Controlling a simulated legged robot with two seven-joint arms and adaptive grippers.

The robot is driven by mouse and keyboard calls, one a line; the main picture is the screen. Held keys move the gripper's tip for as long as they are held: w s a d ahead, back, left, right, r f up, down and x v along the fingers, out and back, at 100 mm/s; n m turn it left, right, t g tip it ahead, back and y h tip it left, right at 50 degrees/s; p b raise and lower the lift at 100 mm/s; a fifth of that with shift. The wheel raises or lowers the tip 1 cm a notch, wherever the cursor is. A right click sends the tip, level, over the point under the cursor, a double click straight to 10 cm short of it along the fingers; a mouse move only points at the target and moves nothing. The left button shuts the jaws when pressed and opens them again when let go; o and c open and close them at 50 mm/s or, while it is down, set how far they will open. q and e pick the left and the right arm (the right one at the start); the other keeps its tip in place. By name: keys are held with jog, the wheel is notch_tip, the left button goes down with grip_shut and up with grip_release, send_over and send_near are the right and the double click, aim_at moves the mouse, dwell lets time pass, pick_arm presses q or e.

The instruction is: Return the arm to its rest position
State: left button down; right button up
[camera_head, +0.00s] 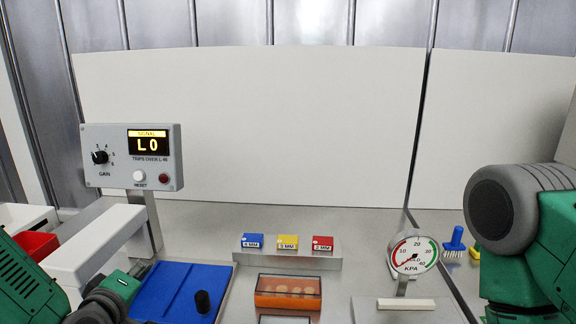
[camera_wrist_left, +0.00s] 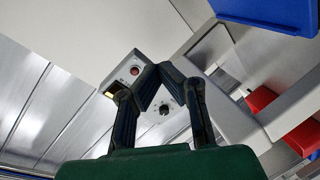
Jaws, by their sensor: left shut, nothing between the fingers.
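My left gripper (camera_wrist_left: 156,82) shows in the left wrist view with its two dark fingers angled together at the tips, shut and empty. Behind the fingers is the grey signal box (camera_wrist_left: 133,72), its knob and red button in sight, apart from the gripper as far as I can tell. In the head view my left arm (camera_head: 35,285) comes in at the lower left, low beside the blue lid; its fingers are not clear there. My right arm (camera_head: 545,235) is at the right edge, bent, and its gripper is out of the picture.
A white beam (camera_head: 95,250) and red bin (camera_head: 36,245) are near my left arm. A blue lid (camera_head: 175,290) with a black knob, an orange tray (camera_head: 288,279) and a gauge (camera_head: 413,254) stand on the bench.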

pick_arm(q)
jog(key=s+d+f+m+g+h, duration=0.25)
jog(key=s+f+m+g, duration=0.55)
jog(key=s+f, duration=1.05)
jog(key=s+a+f+m+g+y, duration=0.15)
jog(key=s+f+g, duration=0.25)
jog(key=s, duration=0.5)
jog(key=s+a+f+m+g, duration=0.15)
jog(key=s+f+g, duration=0.25)
jog(key=s, duration=0.5)
jog(key=w+d+f+m+t+b, duration=0.1)
jog(key=w+f+b, duration=0.2)
jog(key=f+b, duration=0.6)
jog(key=shift+d+f+m+b, duration=0.15)
jog(key=shift+d+m+b, duration=0.15)
jog(key=shift+b, duration=0.3)
